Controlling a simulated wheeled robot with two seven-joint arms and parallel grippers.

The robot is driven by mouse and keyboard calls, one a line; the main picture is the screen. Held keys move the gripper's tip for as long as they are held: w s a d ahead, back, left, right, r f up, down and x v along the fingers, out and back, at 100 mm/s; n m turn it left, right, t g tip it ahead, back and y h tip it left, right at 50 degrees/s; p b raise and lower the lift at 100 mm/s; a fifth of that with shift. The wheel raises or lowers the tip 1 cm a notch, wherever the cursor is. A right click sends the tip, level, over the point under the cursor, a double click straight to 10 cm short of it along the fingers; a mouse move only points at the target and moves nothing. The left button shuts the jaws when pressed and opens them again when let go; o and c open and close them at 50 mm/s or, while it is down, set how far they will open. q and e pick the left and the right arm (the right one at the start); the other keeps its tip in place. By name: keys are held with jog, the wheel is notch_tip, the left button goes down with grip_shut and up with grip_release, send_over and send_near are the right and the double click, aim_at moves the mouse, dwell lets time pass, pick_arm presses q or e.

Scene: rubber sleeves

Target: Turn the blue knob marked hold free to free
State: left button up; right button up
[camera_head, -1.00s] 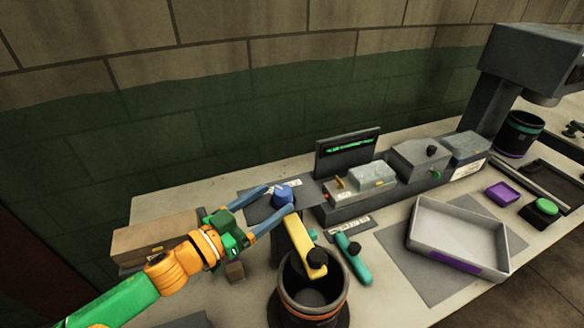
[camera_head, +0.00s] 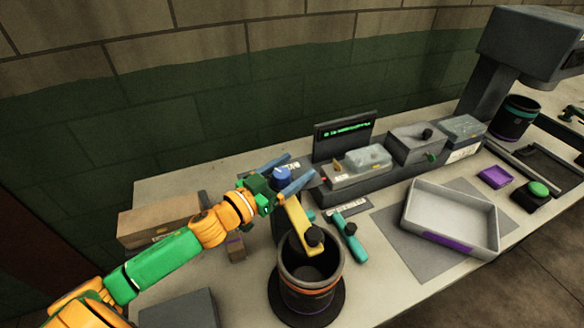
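The blue knob (camera_head: 282,174) stands on a dark plate with a white label at the back of the bench, left of the small screen. The label is too small to read. My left gripper (camera_head: 288,174) has its two blue-grey fingers on either side of the knob, one behind it and one in front. The fingers are apart; I cannot tell whether they touch the knob. The green gripper body hides part of the plate. My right gripper is not in view.
A cardboard box (camera_head: 158,219) is at left, the grey tray (camera_head: 450,218) at right. The screen (camera_head: 345,137) stands behind.

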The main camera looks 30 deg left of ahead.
pick_arm(q)
grip_shut()
jog(key=shift+m+h, duration=0.3)
jog(key=m+g+h, duration=0.2)
jog(key=h, duration=0.1)
jog(key=shift+s+d+f+m+h+b, duration=0.1)
jog(key=shift+d+m+h+b, duration=0.1)
jog(key=shift+m+h+b, duration=0.15)
jog(key=m+g+h+b, duration=0.2)
jog(key=s+m+g+h+b, duration=0.1)
jog(key=m+g+h+b, duration=0.1)
jog(key=g, duration=0.1)
jog(key=d+m+g+h+b, duration=0.1)
jog(key=m+g+h+b, duration=0.1)
jog(key=g, duration=0.1)
jog(key=shift+s+d+f+m+h, duration=0.1)
jog(key=shift+s+f+m+h, duration=0.1)
jog(key=shift+m+h, duration=0.05)
jog(key=shift+s+d+r+m+g+h+b, duration=0.1)
jog(key=shift+s+m+g+h+b, duration=0.15)
jog(key=shift+m+g+b, duration=0.5)
jog(key=shift+s+r+m+g+h+b, duration=0.1)
jog(key=shift+m+g+h+b, duration=0.3)
jog(key=shift+g+b, duration=0.65)
